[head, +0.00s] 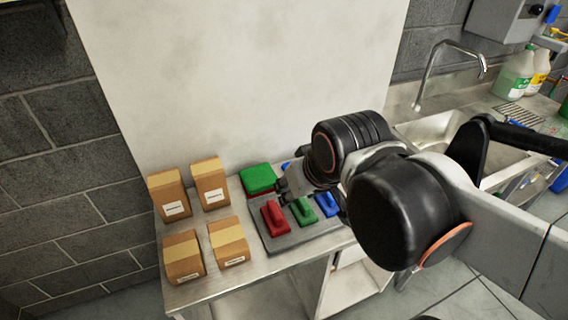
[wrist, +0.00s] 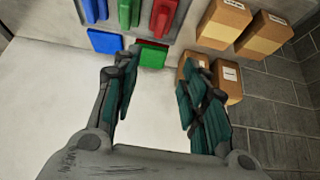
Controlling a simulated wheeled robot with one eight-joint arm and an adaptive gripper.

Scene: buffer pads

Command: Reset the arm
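My arm reaches in from the right in the head view, and my gripper (head: 290,183) is over the back of the metal table, partly hidden by the arm. In the wrist view my gripper (wrist: 159,62) has its two fingers spread apart with nothing between them. A grey holder (head: 292,238) carries a red block (head: 274,217), a green block (head: 302,210) and a blue block (head: 327,204) with raised handles. A flat green pad (head: 258,179) lies behind it. A flat blue pad (wrist: 104,41) shows beside the green pad (wrist: 153,56) in the wrist view.
Several cardboard boxes (head: 184,256) stand on the left of the metal table (head: 213,285). A pale wall panel (head: 235,75) rises behind it. A sink with a tap (head: 447,47) and bottles (head: 514,72) are at the right. The space above the table's left is clear.

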